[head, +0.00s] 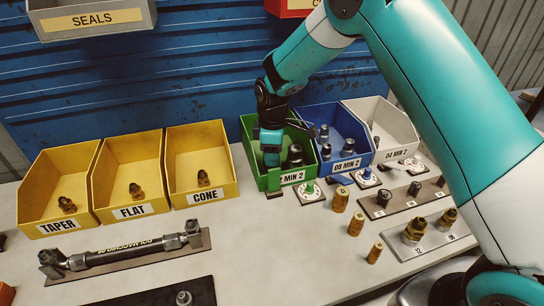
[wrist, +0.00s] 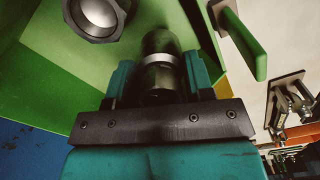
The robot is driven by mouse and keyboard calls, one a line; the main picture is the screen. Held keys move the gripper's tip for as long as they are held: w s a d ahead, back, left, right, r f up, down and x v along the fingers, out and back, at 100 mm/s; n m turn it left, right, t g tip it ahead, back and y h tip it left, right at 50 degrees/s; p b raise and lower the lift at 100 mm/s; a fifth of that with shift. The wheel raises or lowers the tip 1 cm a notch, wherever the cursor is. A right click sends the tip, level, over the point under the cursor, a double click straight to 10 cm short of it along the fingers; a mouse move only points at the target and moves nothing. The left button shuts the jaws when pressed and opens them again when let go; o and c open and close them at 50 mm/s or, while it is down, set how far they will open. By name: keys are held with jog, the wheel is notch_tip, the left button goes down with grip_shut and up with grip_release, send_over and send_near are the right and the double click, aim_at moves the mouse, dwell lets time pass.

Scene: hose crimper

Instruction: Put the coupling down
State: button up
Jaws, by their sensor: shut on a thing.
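My gripper (head: 270,150) reaches down into the green bin (head: 262,182), which has a label ending in "MIN 2". In the wrist view, my gripper (wrist: 158,85) is shut on a dark coupling (wrist: 160,45) with a bright metal band. Its lower part is hidden between the teal fingers. Another coupling with a hex end (wrist: 98,14) lies beside it in the green bin; dark couplings (head: 294,155) also show there in the head view, right of my gripper. I cannot tell whether the held coupling touches the bin floor.
The blue bin (head: 352,165) and white bin (head: 388,112) stand to the right with small parts inside. Yellow bins (head: 235,165) stand left. Brass fittings (head: 341,198) and a fitting strip (head: 428,240) are in front. A hose assembly (head: 130,248) lies front left.

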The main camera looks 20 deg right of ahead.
jog(key=shift+f, duration=1.05)
jog(key=shift+f, duration=0.1)
jog(key=shift+f, duration=0.15)
jog(key=o, duration=1.1)
notch_tip(320, 180, up, 12)
jog(key=shift+b, duration=0.8)
jog(key=s+r+m, duration=0.1)
jog(key=s+r, duration=0.2)
jog(key=s, duration=0.2)
jog(key=s+a+r+m+y, duration=0.1)
jog(key=s+r, duration=0.2)
jog(key=s, duration=0.3)
jog(key=s+a+r+m+y, duration=0.1)
jog(key=s+r, duration=0.2)
jog(key=s, duration=0.2)
jog(key=shift+s, duration=0.4)
jog(key=s+m, duration=0.1)
jog(key=s, duration=0.4)
jog(key=s+m+y, duration=0.1)
jog(key=s, duration=0.4)
jog(key=s+m+y, duration=0.1)
jog(key=s, duration=0.5)
jog(key=shift+a+r, duration=0.3)
jog(key=shift+a, duration=0.1)
jog(key=shift+c, duration=0.3)
